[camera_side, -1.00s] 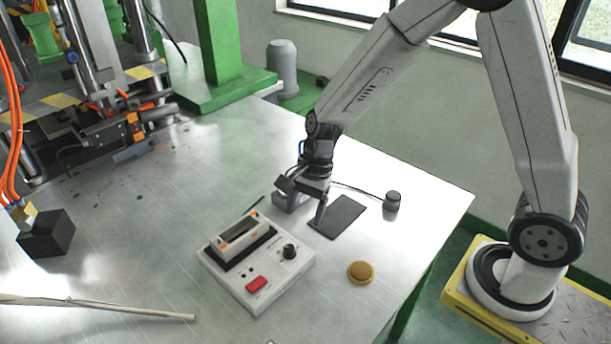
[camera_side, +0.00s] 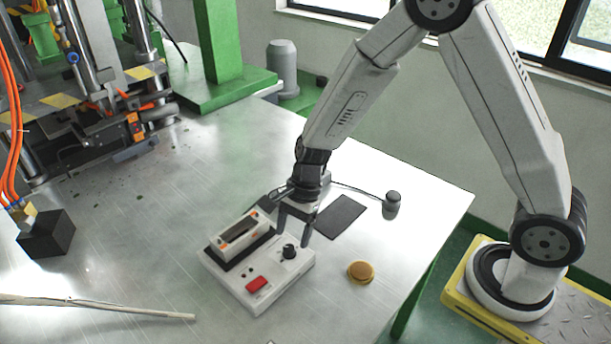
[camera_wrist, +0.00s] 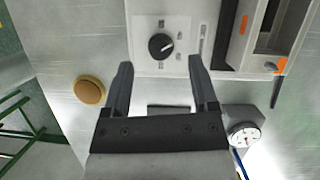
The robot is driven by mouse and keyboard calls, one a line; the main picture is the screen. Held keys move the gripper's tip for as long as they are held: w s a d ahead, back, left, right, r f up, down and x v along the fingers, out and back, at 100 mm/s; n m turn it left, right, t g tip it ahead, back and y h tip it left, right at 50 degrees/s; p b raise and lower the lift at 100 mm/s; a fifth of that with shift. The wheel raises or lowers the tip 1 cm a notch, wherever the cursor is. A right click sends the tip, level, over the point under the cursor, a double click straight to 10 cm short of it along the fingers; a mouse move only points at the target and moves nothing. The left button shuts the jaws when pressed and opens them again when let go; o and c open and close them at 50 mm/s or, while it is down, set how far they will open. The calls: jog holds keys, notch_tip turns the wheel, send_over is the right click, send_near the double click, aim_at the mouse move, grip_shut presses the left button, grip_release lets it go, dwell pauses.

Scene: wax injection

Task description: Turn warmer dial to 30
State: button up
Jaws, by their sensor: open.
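The warmer (camera_side: 245,284) is a white box on the metal table with a red switch (camera_side: 257,284) and a black dial (camera_side: 289,251). In the wrist view the dial (camera_wrist: 161,46) is a round black knob with a white pointer line, aimed to the upper right; the scale marks around it are too small to read. My gripper (camera_side: 294,236) is open and empty, pointing down just above the dial. In the wrist view, my gripper (camera_wrist: 161,70) has its two fingers spread to either side of the dial, apart from it.
An orange-brown round disc (camera_side: 361,272) lies right of the warmer. A dark flat pad (camera_side: 342,216) and a small grey knob-like cylinder (camera_side: 392,202) are behind it. A round gauge (camera_wrist: 244,134) shows in the wrist view. A black block (camera_side: 46,233) stands at left.

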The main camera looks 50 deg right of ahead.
aim_at(289, 246)
jog(key=shift+x, duration=1.55)
grip_shut()
